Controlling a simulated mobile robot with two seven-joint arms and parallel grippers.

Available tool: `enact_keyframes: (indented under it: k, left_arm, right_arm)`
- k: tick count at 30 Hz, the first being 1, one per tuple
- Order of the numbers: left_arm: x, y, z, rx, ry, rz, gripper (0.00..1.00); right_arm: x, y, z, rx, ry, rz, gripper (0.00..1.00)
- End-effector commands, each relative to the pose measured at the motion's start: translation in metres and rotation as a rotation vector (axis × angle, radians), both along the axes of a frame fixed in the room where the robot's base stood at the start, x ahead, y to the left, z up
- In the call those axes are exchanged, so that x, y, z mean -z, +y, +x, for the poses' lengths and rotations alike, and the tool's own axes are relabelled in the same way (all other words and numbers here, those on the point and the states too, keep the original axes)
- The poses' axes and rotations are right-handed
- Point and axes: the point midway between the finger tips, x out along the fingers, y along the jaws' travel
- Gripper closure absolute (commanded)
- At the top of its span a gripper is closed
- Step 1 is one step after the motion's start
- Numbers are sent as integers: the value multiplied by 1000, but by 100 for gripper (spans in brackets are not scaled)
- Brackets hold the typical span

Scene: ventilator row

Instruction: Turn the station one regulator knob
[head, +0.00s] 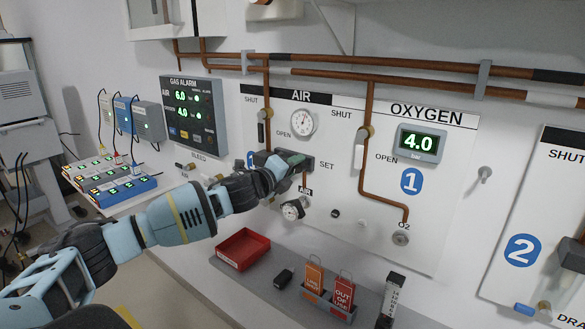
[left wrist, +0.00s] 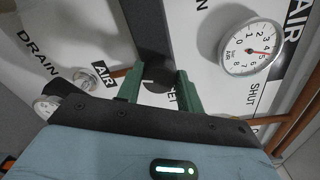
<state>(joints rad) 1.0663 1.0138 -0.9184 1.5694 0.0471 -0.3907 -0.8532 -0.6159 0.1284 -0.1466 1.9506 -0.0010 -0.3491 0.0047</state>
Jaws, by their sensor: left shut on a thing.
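The station one panel (head: 345,200) is white, with AIR and OXYGEN headings and a blue circled 1. My left gripper (head: 296,161) is at its AIR side, below the round air gauge (head: 302,122) and left of the word SET. In the left wrist view, the green fingers of the left gripper (left wrist: 158,88) stand on both sides of the dark round regulator knob (left wrist: 158,74) and are shut on it. The dark regulator body (left wrist: 150,30) runs above the knob. The air gauge (left wrist: 250,47) needle points near 5. In the head view the gripper hides most of the knob. My right gripper is not in view.
Copper pipes (head: 368,150) run along the wall. A red tray (head: 243,249), tag holder (head: 328,301) and small black object (head: 284,278) are on the shelf below. The gas alarm (head: 190,115) is left.

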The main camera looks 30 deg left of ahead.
Motion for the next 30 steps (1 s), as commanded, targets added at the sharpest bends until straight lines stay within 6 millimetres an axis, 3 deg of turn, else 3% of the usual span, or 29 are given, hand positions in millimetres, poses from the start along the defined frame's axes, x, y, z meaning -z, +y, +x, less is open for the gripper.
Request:
enact_keyframes:
  k: [9, 10, 15, 25, 30]
  left_arm:
    - [-1, 1, 0, -3, -1, 1, 86]
    - [-1, 1, 0, -3, -1, 1, 62]
    - [-1, 1, 0, -2, -1, 0, 41]
    - [0, 1, -2, -1, 0, 0, 41]
    - [1, 2, -16, -1, 3, 1, 41]
  right_arm:
    - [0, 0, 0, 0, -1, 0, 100]
    - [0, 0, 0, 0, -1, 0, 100]
    - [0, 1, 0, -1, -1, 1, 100]
    - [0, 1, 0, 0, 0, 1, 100]
    - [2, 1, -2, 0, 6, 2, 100]
